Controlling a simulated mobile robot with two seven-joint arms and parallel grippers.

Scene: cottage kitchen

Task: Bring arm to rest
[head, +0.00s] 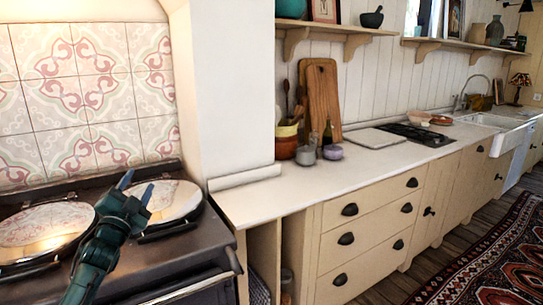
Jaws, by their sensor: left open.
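My left arm comes in at the lower left of the head view. Its gripper (137,190) is open, with its fingers pointing up and to the right. It appears in front of the right round lid (178,202) of the dark range stove (150,262). Nothing shows between its fingers. I cannot tell how far it is above the stove. My right gripper is not in view.
The stove's left lid (40,232) is also down. A white counter (255,205) runs right, with pots, a bottle and wooden boards (321,95) at its back. Cream drawers (370,215) stand below it. A patterned rug (500,260) lies on the floor at right.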

